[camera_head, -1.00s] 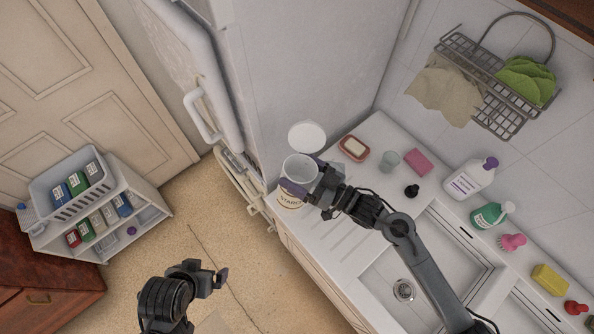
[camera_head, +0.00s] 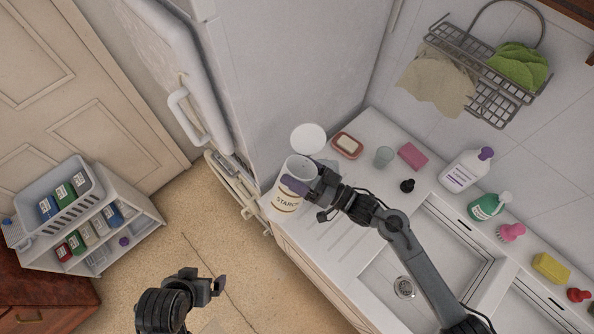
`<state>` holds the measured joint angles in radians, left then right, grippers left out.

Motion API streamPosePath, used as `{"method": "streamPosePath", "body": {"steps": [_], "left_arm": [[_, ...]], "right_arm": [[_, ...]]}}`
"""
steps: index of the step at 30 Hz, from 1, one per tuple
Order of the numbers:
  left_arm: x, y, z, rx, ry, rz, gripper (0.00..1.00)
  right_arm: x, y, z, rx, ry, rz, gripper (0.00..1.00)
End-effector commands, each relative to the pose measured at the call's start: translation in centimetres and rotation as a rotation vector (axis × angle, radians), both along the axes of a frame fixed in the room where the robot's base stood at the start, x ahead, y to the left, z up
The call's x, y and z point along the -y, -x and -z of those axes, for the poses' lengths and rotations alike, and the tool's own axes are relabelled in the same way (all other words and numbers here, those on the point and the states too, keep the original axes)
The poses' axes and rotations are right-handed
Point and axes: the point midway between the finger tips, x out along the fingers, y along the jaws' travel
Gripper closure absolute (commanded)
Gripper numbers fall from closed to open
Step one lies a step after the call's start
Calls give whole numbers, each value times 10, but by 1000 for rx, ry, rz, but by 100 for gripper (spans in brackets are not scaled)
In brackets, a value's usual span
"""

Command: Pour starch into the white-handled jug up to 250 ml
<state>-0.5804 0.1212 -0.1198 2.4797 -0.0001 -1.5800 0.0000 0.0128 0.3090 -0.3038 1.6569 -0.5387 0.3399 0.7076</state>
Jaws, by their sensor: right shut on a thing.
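A white starch jar (camera_head: 284,201) with an open top is at the left end of the counter, beside the fridge. My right gripper (camera_head: 306,188) is shut on its side, with a purple pad across the jar. The jar leans slightly, and its base seems to be at or just above the counter; I cannot tell which. A white round disc (camera_head: 308,138), perhaps a lid, shows behind the jar. I cannot make out a white-handled jug; a greyish shape behind the jar is mostly hidden. My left gripper (camera_head: 206,282) is open and empty over the floor.
On the counter are a soap dish (camera_head: 347,145), a small cup (camera_head: 384,157), a pink sponge (camera_head: 413,156) and a black stopper (camera_head: 407,185). Bottles (camera_head: 465,170) stand along the wall by the sink (camera_head: 385,285). A shelf unit (camera_head: 150,215) is at left.

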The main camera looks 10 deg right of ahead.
Motion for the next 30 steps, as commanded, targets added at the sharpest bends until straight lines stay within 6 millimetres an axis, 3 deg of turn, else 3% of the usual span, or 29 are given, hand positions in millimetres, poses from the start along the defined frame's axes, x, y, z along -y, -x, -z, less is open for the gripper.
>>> {"method": "streamPosePath", "body": {"steps": [14,30], "left_arm": [[-1,0,6,0,-4,3,0],[2,0,19,1,8,-5,0]], "right_arm": [[15,-11,9,-86,-146,1,94],[21,-14,32,-167,-273,0,94]]}}
